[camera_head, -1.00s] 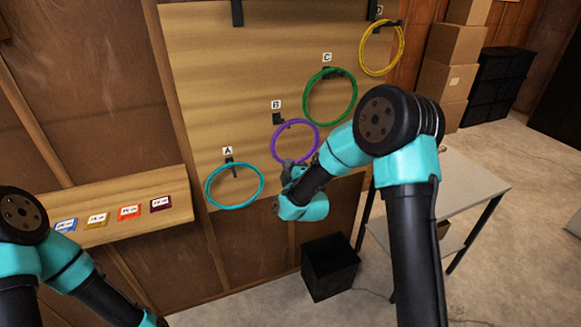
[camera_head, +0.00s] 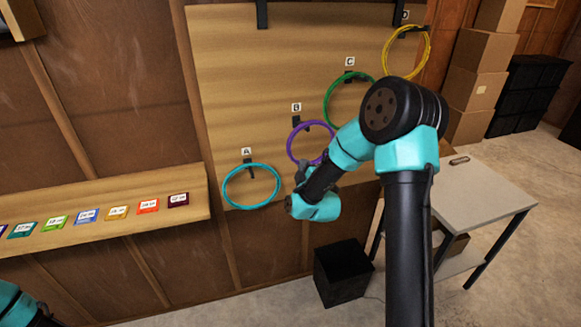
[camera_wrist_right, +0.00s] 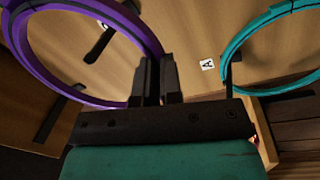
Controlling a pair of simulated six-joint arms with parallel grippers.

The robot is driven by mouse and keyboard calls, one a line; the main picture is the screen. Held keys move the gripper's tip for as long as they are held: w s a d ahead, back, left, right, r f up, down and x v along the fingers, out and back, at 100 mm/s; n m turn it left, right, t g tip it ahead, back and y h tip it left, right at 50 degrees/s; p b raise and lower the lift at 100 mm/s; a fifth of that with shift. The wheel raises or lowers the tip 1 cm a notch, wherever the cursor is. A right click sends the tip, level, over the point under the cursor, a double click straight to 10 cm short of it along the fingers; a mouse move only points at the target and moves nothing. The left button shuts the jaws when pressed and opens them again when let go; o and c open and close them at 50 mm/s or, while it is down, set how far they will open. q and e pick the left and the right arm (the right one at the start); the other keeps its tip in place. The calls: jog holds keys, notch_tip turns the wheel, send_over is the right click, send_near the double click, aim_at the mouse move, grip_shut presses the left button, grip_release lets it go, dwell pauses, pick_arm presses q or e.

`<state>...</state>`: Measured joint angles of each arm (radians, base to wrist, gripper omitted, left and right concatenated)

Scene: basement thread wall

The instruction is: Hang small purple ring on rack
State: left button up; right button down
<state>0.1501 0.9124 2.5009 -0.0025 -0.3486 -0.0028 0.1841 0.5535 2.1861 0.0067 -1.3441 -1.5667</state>
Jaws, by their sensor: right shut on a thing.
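The small purple ring (camera_head: 289,145) is upright in front of the board, by the peg labelled B (camera_head: 297,119). My right gripper (camera_head: 303,181) is at the ring's lower side. In the right wrist view the gripper's fingers (camera_wrist_right: 159,75) are shut on the purple ring (camera_wrist_right: 50,82) at its edge. A dark peg (camera_wrist_right: 100,42) shows through the ring's opening there; I cannot tell whether the ring is around it or only in front. The rack is a wooden board (camera_head: 225,80) with labelled pegs. My left gripper is out of view.
A teal ring (camera_head: 225,190) hangs at peg A, left of my right gripper. A green ring (camera_head: 328,100) is at C and a yellow ring (camera_head: 429,50) at D. A shelf with coloured cards (camera_head: 100,225) is at left. A table (camera_head: 485,190) and black bin (camera_head: 342,275) stand at right.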

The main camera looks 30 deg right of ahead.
jog(key=shift+w+d, duration=0.1)
jog(key=shift+w, duration=0.05)
jog(key=w+d+f, duration=0.2)
jog(key=w+f, duration=0.2)
jog(key=w, duration=0.6)
jog(key=shift+w+f, duration=0.15)
jog(key=shift+w, duration=0.25)
dwell(0.8)
jog(key=shift+d, duration=0.1)
dwell(0.3)
jog(key=c, duration=1)
grip_release()
jog(key=shift+s, duration=0.1)
jog(key=r+v, duration=0.1)
jog(key=v, duration=0.7)
jog(key=shift+s, duration=0.45)
